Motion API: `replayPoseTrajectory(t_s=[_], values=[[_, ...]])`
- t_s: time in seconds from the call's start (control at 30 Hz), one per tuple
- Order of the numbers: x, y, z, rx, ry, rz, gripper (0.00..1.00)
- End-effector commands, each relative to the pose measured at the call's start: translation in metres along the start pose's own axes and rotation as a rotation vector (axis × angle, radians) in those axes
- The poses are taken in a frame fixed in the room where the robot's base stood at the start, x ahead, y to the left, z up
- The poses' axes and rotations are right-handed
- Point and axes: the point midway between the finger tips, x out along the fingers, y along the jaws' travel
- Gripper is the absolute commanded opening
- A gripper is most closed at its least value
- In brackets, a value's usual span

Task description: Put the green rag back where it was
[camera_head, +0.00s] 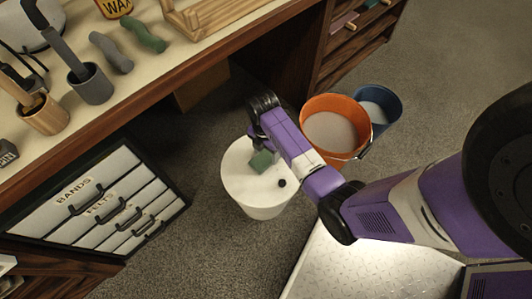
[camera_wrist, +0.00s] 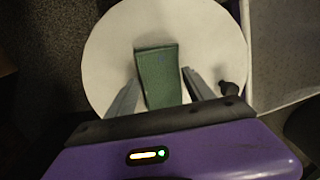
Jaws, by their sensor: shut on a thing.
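A green, flat, four-sided thing that I take for the folded green rag (camera_head: 262,161) is at my gripper (camera_head: 257,148) in the head view. In the wrist view the green rag (camera_wrist: 159,80) sits between the two grey fingers of my gripper (camera_wrist: 162,77), which is shut on it. Below is a round white top (camera_head: 240,187) of a tub or stool, also seen in the wrist view (camera_wrist: 108,55). I cannot tell whether the rag touches it. A small dark knob (camera_head: 282,183) is on the white top.
An orange bucket (camera_head: 335,103) and a blue bucket (camera_head: 386,97) stand right of the white top. The workbench (camera_head: 170,65) holds a wavy green piece (camera_head: 143,35), a wavy grey piece (camera_head: 112,53) and cups with tools. A labelled drawer cabinet (camera_head: 75,235) stands left, with open carpet between.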

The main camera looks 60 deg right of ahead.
Motion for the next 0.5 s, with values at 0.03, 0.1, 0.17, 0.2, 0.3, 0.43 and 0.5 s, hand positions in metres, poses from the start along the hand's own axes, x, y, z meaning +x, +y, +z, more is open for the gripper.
replayPoseTrajectory(t_s=[0.03,0.1,0.17,0.2,0.3,0.43,0.5], values=[[-0.0005,0.0,0.0,0.0,0.0,0.0,0.45],[0.0,0.0,0.0,0.0,0.0,0.0,0.45],[0.0016,0.0,0.0,0.0,0.0,0.0,0.45],[0.0028,0.0001,0.0001,0.0,0.0,0.0,0.45],[0.0019,0.0001,0.0002,0.0,0.0,0.0,0.81],[0.002,0.0,0.0001,0.0,0.0,0.0,0.83],[0.002,-0.0001,0.0001,0.0,0.0,0.0,0.83]])
